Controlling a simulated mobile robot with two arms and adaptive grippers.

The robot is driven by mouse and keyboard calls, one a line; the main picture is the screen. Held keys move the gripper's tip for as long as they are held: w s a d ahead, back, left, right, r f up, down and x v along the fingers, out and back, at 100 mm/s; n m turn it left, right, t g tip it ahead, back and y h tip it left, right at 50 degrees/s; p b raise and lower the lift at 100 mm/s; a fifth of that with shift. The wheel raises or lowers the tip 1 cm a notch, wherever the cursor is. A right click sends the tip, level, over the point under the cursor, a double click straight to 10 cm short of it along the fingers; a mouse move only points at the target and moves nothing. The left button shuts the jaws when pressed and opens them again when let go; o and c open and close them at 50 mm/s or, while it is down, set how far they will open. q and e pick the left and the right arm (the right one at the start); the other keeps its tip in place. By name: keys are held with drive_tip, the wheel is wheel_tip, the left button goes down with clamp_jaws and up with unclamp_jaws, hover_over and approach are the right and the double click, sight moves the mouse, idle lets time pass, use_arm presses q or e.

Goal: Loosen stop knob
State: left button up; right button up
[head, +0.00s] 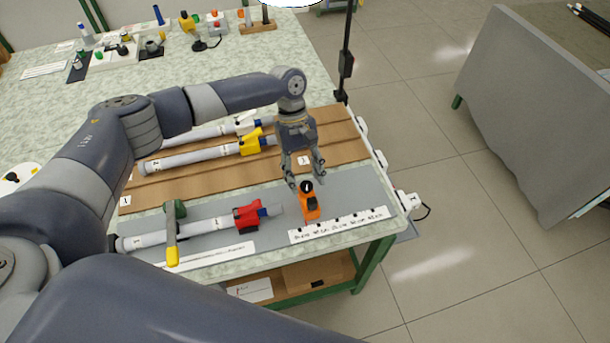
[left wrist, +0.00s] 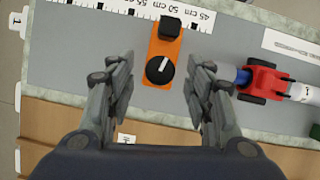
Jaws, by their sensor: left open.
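The stop is an orange block (head: 310,208) on the grey strip near the table's front right, beside a white ruler. Its round black knob with a white mark (left wrist: 160,69) shows in the left wrist view, with a black block at the stop's other end. My left gripper (head: 306,184) is open and points down at the knob. In the left wrist view its fingertips (left wrist: 160,75) lie on either side of the knob, apart from it. The height gap between fingers and knob is hard to judge. My right gripper is not in view.
A grey rod with a red clamp (head: 247,217) lies left of the stop. A green and yellow lever clamp (head: 173,235) crosses it. Rods with yellow (head: 250,142) and white fittings lie on the brown board behind. The white ruler (head: 338,225) runs along the front.

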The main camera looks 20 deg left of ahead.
use_arm(q)
drive_tip(key=shift+s+d+f, duration=0.1)
drive_tip(key=shift+f, duration=0.3)
drive_tip(key=c, duration=1.1)
drive_tip(key=shift+r+p, duration=0.15)
drive_tip(key=shift+p, duration=0.25)
drive_tip(key=n+p, duration=0.2)
drive_tip(key=p, duration=0.3)
drive_tip(key=shift+s+r+h, duration=0.1)
drive_tip(key=shift+s+h, duration=0.05)
drive_tip(key=shift+h, duration=0.25)
drive_tip(key=shift+f+n+t+p, duration=0.2)
drive_tip(key=shift+n+t+p, duration=0.1)
drive_tip(key=shift+n+p, duration=0.15)
